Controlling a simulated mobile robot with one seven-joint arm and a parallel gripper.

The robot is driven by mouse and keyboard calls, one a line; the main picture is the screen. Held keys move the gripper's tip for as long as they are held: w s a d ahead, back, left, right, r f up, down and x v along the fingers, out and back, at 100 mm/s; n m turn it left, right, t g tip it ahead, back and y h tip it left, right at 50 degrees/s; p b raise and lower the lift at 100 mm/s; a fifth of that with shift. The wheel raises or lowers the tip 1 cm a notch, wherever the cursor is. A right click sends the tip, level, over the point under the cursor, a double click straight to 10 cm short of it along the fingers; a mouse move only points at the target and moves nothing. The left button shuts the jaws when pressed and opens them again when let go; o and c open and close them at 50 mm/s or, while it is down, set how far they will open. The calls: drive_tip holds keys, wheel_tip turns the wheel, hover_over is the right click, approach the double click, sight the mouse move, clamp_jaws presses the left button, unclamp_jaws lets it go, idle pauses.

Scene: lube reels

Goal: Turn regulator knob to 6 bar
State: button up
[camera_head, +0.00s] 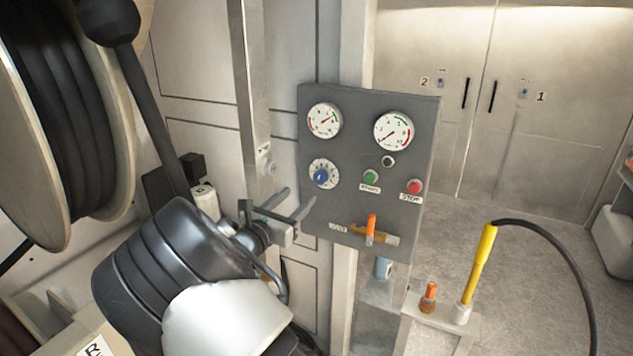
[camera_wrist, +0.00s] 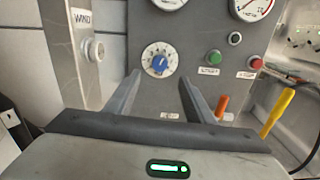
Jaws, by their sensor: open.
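The regulator knob (camera_head: 321,176) is blue and sits on a round white dial at the lower left of a grey control panel (camera_head: 345,105). In the wrist view the knob (camera_wrist: 159,65) shows ahead, between and beyond the two fingers. My gripper (camera_head: 296,203) is open and empty, in front of and a little below the knob, apart from it. Its fingers also show in the wrist view (camera_wrist: 160,95). Two round gauges, left (camera_head: 324,120) and right (camera_head: 394,131), sit above the knob.
A green button (camera_head: 370,177), a red button (camera_head: 414,186) and an orange valve lever (camera_head: 371,228) are on the panel, right of the knob. A yellow-handled nozzle (camera_head: 480,263) with a black hose stands at lower right. Hose reels (camera_head: 118,130) fill the left.

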sight(318, 178)
drive_tip(key=x, duration=1.2)
drive_tip(key=shift+c, duration=0.3)
drive_tip(key=c, duration=1)
